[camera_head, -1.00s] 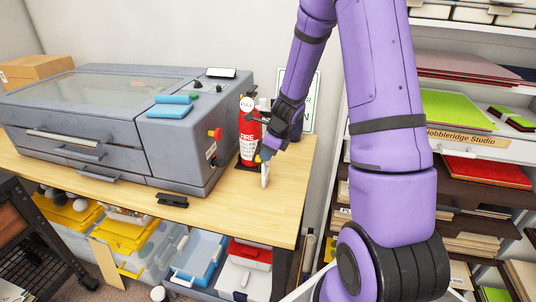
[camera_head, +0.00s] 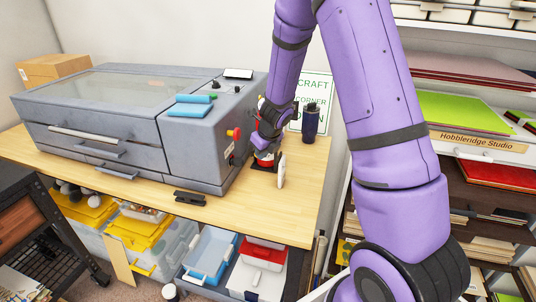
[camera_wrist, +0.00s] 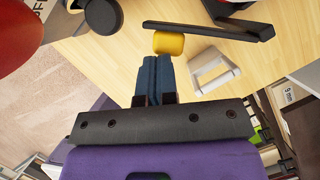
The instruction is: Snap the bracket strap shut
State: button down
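The red fire extinguisher (camera_head: 264,150) stands on the table beside the grey machine, mostly hidden behind my gripper and wrist. In the wrist view a red rounded surface (camera_wrist: 22,22) fills the top left corner. A dark straight bar (camera_wrist: 210,31), which looks like the bracket strap, crosses the top of the wrist view. A yellow cylindrical tab (camera_wrist: 169,43) sits at its left part. My gripper (camera_wrist: 156,60) has its two blue-grey fingers together, with their tips at or just short of the yellow tab. Contact is unclear. Whether the strap is latched cannot be seen.
A white upright loop (camera_head: 281,170) stands on the wooden table (camera_head: 235,212), close to the gripper's right. The grey machine (camera_head: 190,150) rises on the left. A dark bottle (camera_head: 310,123) stands behind. A black stapler-like object (camera_head: 190,198) lies near the front edge.

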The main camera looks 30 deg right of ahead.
aim_at(253, 154)
jog(key=shift+w+a, duration=0.25)
jog(key=shift+w, duration=0.45)
jog(key=shift+w+a, duration=0.2)
jog(key=shift+w, duration=0.55)
jog(key=shift+d, duration=0.15)
jog(key=shift+d, duration=0.7)
